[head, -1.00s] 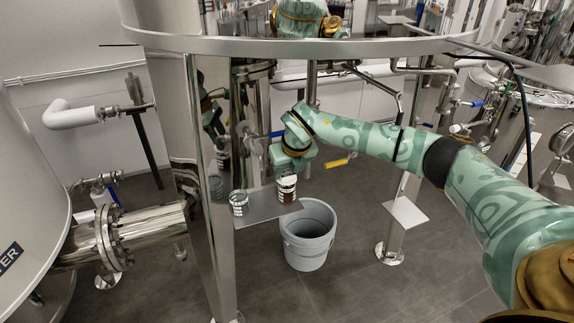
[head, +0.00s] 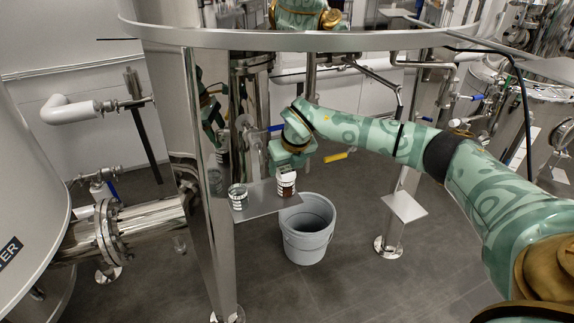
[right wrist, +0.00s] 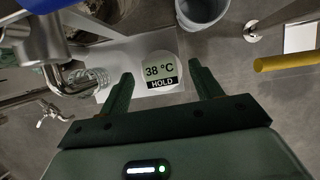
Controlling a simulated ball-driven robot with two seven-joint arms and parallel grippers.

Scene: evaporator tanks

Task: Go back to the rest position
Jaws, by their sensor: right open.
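My right gripper (right wrist: 163,88) is open in the right wrist view, its two fingers apart and empty. The jar (right wrist: 160,70) with a round display top reading 38 °C HOLD is seen beyond the gap between the fingertips. In the head view the jar (head: 287,184), with dark red contents and a white label, stands upright on a small metal shelf (head: 262,206). My right gripper (head: 289,160) is just behind and above it, its fingers mostly hidden. My left gripper is not in view.
A grey bucket (head: 308,240) is on the floor below. A steel tank leg (head: 208,190) and flanged pipe (head: 125,228) are at left. A yellow-handled valve (head: 336,157) is right of the gripper.

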